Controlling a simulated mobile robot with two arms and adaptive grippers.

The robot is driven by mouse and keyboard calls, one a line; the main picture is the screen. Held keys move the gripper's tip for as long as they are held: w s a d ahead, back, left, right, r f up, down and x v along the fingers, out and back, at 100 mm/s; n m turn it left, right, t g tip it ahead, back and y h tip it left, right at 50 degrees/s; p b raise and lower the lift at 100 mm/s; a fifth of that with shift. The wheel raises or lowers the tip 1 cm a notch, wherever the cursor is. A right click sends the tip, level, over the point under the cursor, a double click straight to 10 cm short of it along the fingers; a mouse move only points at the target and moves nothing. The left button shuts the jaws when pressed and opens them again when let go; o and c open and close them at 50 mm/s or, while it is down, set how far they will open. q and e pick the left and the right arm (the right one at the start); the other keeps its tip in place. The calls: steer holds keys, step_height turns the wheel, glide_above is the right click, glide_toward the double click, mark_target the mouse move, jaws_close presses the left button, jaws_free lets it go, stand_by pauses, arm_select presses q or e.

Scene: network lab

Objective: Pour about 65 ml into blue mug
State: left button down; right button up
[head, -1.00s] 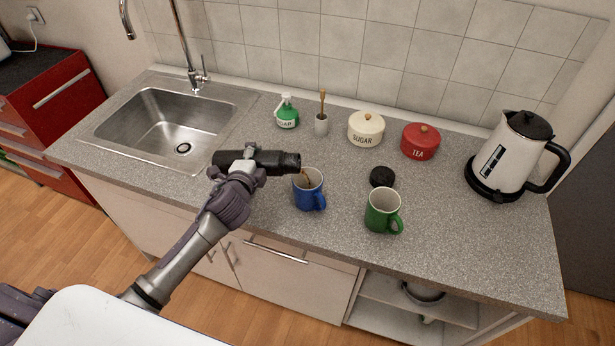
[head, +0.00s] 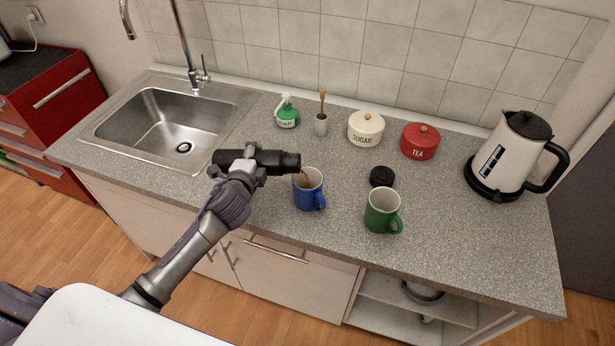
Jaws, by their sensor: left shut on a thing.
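The blue mug (head: 309,196) stands upright on the counter, its handle toward the lower right. My left gripper (head: 248,164) is shut on a black bottle-shaped container (head: 281,162), held nearly level with its open end to the right, just above and left of the mug's rim. A thin brown stream (head: 305,175) runs from that end into the mug. Brown liquid shows inside the mug; its exact level is hard to tell. My right gripper is out of view.
A green mug (head: 383,212) stands right of the blue mug, with a black lid (head: 381,177) behind it. The sugar pot (head: 366,129), tea pot (head: 420,142), soap bottle (head: 287,113) and brush cup (head: 321,124) line the back. A kettle (head: 508,157) stands right; the sink (head: 170,125) is left.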

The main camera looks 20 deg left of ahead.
arm_select(q)
steer(key=shift+r, duration=0.1)
steer(key=f+n+b, duration=0.1)
steer(key=b, duration=0.1)
steer(key=f+b, duration=0.2)
steer(key=shift+s+a+n+h, duration=0.1)
steer(key=shift+a+n+h, duration=0.3)
steer(key=r+n+p, duration=0.1)
steer(key=r+p, duration=0.1)
steer(key=shift+d+r+n+t+h, duration=0.35)
steer(key=shift+n+t+h, duration=0.05)
stand_by(1.3)
